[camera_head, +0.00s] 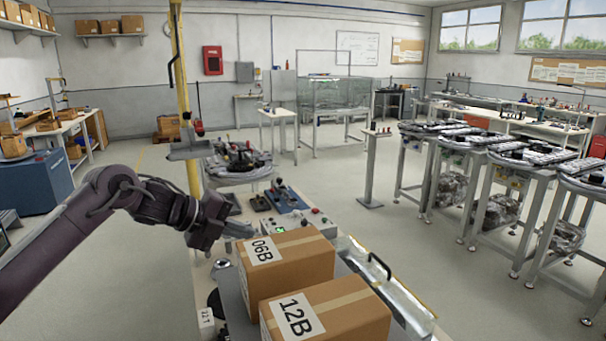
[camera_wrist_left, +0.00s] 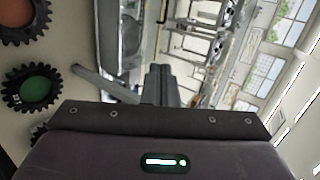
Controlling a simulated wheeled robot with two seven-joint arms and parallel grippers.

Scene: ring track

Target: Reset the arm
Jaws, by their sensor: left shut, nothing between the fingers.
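My left arm (camera_head: 150,195) comes in from the left, dark purple, and reaches toward the middle of the head view. My left gripper (camera_head: 238,229) is at its end, close to the far left top edge of a cardboard box labelled 06B (camera_head: 288,262); I cannot tell whether they touch. In the left wrist view the two fingers of my left gripper (camera_wrist_left: 160,84) are together, with nothing seen between them. My right gripper is in neither view.
A second cardboard box labelled 12B (camera_head: 335,315) stands in front of the first. Behind them is a control panel (camera_head: 300,217) and a round station (camera_head: 238,165) beside a yellow post (camera_head: 183,90). Grey workstations (camera_head: 500,165) line the right. Open floor (camera_head: 420,235) lies between.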

